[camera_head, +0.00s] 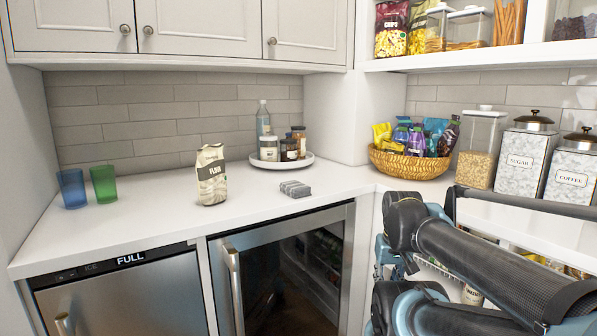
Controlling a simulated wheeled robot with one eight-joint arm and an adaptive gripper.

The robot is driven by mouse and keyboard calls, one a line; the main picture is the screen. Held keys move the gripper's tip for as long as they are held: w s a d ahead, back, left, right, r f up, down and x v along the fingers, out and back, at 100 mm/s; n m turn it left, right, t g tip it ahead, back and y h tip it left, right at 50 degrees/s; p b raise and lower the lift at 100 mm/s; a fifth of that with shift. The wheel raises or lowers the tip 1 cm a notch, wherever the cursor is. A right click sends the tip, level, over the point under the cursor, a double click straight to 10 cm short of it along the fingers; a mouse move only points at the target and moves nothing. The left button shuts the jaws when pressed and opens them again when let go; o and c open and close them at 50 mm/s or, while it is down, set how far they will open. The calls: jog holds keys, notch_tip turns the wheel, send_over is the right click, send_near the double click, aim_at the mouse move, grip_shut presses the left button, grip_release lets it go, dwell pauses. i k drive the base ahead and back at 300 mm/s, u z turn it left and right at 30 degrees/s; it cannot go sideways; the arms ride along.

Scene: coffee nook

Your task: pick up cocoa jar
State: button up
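No jar has a cocoa label that I can read, so I cannot tell for sure which is the cocoa jar. A round white tray (262,165) on the back counter holds a few small jars. One is a jar with a pale label (268,149), one a dark jar (289,150), and one a brown jar with a dark lid (299,136) behind it. A clear bottle (263,121) stands behind them on the tray. My arm's dark and blue links fill the lower right. My gripper does not show.
Blue (72,190) and green (103,185) cups are left. A snack basket (410,165), sugar canister (519,160) and coffee canister (570,178) stand right. Cabinets (200,25) hang above.

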aim_at(289, 147)
jog(key=z, duration=0.05)
jog(key=k, duration=0.5)
jog(key=u, duration=0.8)
jog(key=i, duration=0.65)
jog(key=z, duration=0.3)
